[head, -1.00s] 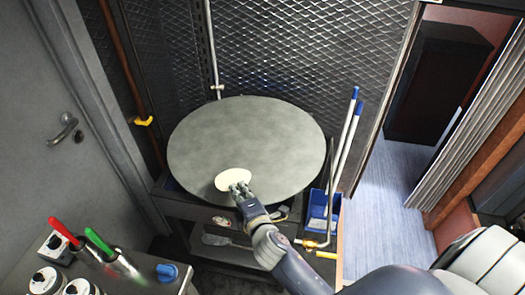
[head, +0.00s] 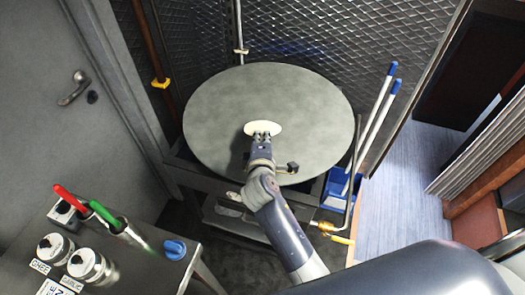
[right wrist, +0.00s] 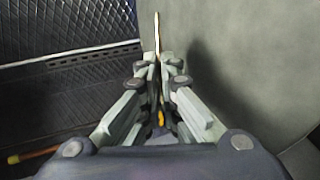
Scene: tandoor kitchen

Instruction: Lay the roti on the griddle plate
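The roti (head: 262,128) is a small pale oval disc over the near-middle part of the griddle plate in the head view. The griddle plate (head: 220,105) is a large round grey disc. My right gripper (head: 262,137) is shut on the near edge of the roti. In the right wrist view the roti (right wrist: 157,35) shows edge-on as a thin strip between the fingertips (right wrist: 160,65). The plate (right wrist: 255,50) fills the right of that view, with a dark shadow on it, and the roti looks apart from it. My left gripper is not in view.
A side table at lower left holds jars (head: 90,264), red-handled (head: 72,199) and green-handled (head: 103,214) tools and a blue knob (head: 175,249). Blue-tipped poles (head: 376,115) and a blue bin (head: 338,190) stand right of the plate. A mesh wall (head: 310,35) is behind.

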